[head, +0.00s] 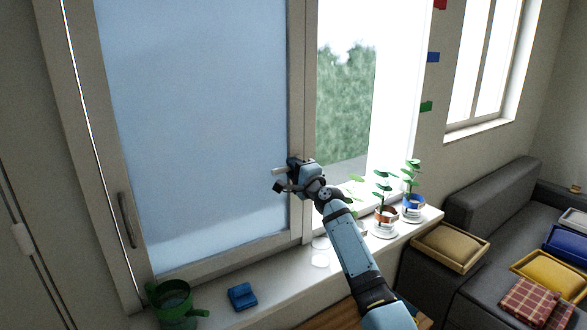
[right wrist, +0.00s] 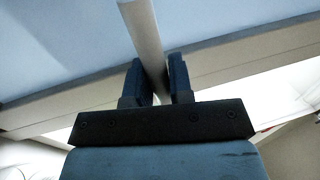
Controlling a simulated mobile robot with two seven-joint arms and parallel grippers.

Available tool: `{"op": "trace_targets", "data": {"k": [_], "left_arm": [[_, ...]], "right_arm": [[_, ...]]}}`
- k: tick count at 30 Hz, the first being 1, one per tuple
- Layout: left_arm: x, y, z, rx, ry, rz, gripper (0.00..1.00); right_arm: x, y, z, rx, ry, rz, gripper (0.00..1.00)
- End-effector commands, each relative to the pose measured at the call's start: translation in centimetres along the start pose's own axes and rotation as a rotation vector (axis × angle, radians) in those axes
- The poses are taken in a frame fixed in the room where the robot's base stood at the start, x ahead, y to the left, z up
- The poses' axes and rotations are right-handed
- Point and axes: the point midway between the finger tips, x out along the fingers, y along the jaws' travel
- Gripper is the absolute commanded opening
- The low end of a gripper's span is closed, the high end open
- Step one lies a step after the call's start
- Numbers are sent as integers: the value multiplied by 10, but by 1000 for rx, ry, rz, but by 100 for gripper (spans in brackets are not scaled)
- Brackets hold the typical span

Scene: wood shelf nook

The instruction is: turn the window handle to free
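The window handle (head: 279,171) is a pale bar on the window's middle upright, sticking out to the left of my right gripper (head: 289,177). In the right wrist view the handle (right wrist: 143,35) runs down between the two dark fingers of the right gripper (right wrist: 160,80). The fingers sit close on both sides, shut on it. The handle's base is hidden behind the gripper. The window sash (head: 190,120) is a large bluish pane in a grey frame and looks closed. My left gripper is not in view.
A long dark grip (head: 127,220) is on the sash's left upright. The sill below carries a green watering can (head: 174,304), a blue object (head: 242,296), a glass (head: 320,252) and potted plants (head: 386,216), (head: 412,205). A grey sofa (head: 500,195) with trays stands at right.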

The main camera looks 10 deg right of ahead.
Motion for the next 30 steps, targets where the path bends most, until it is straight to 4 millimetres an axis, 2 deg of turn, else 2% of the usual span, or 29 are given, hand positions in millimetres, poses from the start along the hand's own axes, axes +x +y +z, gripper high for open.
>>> {"op": "trace_targets", "data": {"k": [1, 3, 14, 17, 27, 30], "left_arm": [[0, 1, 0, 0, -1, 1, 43], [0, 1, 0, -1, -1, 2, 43], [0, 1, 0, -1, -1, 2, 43], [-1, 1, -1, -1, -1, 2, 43], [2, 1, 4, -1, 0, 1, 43], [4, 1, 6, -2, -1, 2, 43]], "right_arm": [[0, -1, 0, 0, 0, -2, 32], [0, -1, 0, 0, 0, -1, 43], [-6, 0, 0, 0, 0, 0, 43], [-20, 0, 0, -1, 0, -1, 43], [-97, 2, 0, -2, 1, 0, 43], [-115, 1, 0, -2, 1, -1, 43]]}}
